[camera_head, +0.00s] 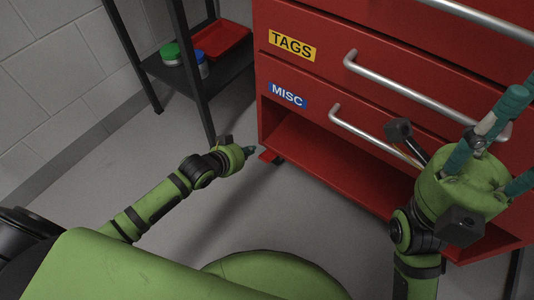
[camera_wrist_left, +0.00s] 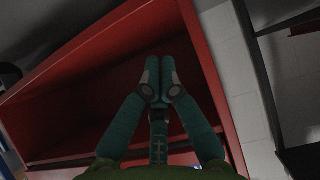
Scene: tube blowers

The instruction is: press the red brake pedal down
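My left gripper (camera_head: 251,150) is just left of and above the pedal in the head view. I cannot tell whether it touches the pedal. In the left wrist view, my left gripper's teal fingers (camera_wrist_left: 159,80) are together, with nothing seen between them. I cannot make out the pedal there. My right gripper (camera_head: 506,138) has its fingers spread and appears empty, in front of the cabinet's right side.
The cabinet has drawers labelled TAGS (camera_head: 292,46) and MISC (camera_head: 287,95); silver handles (camera_head: 375,138) stick out. A dark shelf rack (camera_head: 190,75) with a red tray (camera_head: 221,40) and jars stands left. Grey floor (camera_head: 225,215) is clear between my arms.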

